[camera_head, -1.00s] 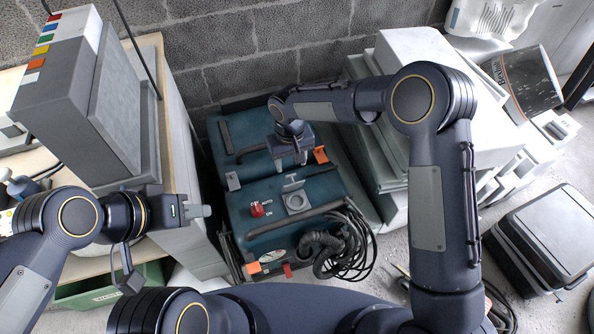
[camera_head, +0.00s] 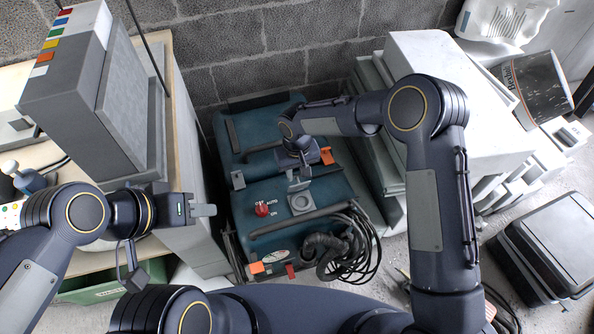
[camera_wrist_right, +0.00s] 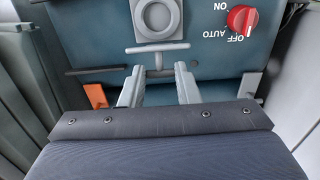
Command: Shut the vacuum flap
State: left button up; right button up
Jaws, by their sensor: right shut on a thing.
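The teal vacuum (camera_head: 280,222) stands on the floor against the block wall. Its red knob (camera_head: 262,209) and a grey square socket with a round opening (camera_head: 301,202) are on top. The grey flap (camera_head: 298,186) stands raised at the socket's far edge, and its T-shaped outline shows in the right wrist view (camera_wrist_right: 158,47). My right gripper (camera_head: 304,174) is at the flap, one finger on either side of its stem in the right wrist view (camera_wrist_right: 158,90), and is shut on it. The contact is not clear. My left gripper (camera_head: 208,210) is away to the left, apart from the vacuum.
Orange latches (camera_head: 326,156) and a black hose with coiled cable (camera_head: 345,245) are on the vacuum. Grey slabs (camera_head: 378,150) stand close on its right, a bench with a grey block (camera_head: 125,110) on its left. A dark case (camera_head: 552,240) lies at right.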

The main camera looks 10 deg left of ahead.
grip_shut()
jog(key=shift+s+f+b, duration=0.1)
jog(key=shift+s+b, duration=0.05)
jog(key=shift+b, duration=0.4)
jog(key=s+t+b, duration=0.1)
jog(key=b, duration=0.2)
jog(key=s+d+t+y+b, duration=0.1)
jog(key=b, duration=0.3)
jog(key=s+f+t+b, duration=0.1)
jog(key=t+b, duration=0.1)
jog(key=b, duration=0.2)
jog(key=shift+s+d+y, duration=0.1)
jog(key=shift+d+y, duration=0.15)
jog(key=shift+y, duration=0.15)
jog(key=shift+s+d+f+b, duration=0.2)
jog(key=shift+s+b, duration=0.2)
jog(key=shift+b, duration=0.35)
jog(key=shift+s+d+f+b, duration=0.1)
jog(key=shift+s+d+b, duration=0.15)
jog(key=shift+s+b, duration=0.25)
